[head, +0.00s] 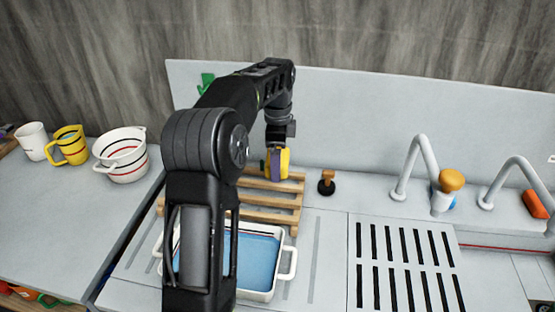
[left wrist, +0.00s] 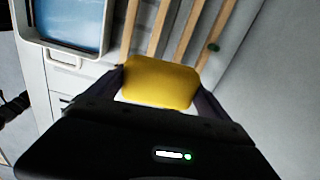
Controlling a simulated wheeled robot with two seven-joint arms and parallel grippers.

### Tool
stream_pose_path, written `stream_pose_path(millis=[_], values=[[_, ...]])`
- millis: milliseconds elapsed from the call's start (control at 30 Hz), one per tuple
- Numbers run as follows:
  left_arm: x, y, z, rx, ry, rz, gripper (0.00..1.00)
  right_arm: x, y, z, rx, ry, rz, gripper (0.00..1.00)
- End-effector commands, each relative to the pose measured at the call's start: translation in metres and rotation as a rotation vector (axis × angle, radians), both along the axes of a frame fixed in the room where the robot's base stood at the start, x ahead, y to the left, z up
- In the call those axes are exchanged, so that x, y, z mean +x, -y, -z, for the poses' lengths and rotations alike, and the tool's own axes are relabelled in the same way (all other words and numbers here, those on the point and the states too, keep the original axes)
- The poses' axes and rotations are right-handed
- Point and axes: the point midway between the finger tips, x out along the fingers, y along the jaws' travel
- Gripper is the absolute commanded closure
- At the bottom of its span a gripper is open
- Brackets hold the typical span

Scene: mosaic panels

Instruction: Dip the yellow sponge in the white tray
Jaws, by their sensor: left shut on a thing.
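My left gripper (head: 277,163) is shut on the yellow sponge (head: 285,164), above the wooden slatted rack. In the left wrist view the sponge (left wrist: 160,82) sits between the two fingers of the gripper (left wrist: 160,95), with a white part at its lower edge. The white tray (head: 288,264), with handles and blue liquid inside, stands in front of the rack, and my left arm hides part of it. In the left wrist view the tray (left wrist: 66,48) shows at the upper left, apart from the sponge. My right gripper is in neither view.
The wooden rack (head: 270,216) lies behind the tray. A small dark stopper with a wooden knob (head: 327,182) stands right of it. A slotted drainer (head: 405,265) and taps (head: 425,165) are at right. A white bowl (head: 122,158), yellow jug (head: 70,146) and white cup (head: 33,141) stand at left.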

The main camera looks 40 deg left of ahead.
Motion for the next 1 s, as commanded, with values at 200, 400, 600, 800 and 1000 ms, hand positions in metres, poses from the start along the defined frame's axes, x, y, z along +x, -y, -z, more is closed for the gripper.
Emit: stream_pose_path(millis=[200,400,600,800,1000], values=[[0.0,0.0,0.0,0.0,0.0,0.0,0.26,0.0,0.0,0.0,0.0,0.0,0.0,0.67],[0.0,0.0,0.0,0.0,0.0,0.0,0.42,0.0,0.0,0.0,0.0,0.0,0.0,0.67],[0.0,0.0,0.0,0.004,0.003,0.001,0.42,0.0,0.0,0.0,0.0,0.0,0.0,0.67],[0.001,0.0,-0.001,0.03,0.021,0.0,0.42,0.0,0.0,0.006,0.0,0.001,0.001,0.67],[0.0,0.009,-0.011,0.058,0.038,0.021,0.42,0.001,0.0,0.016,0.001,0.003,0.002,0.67]])
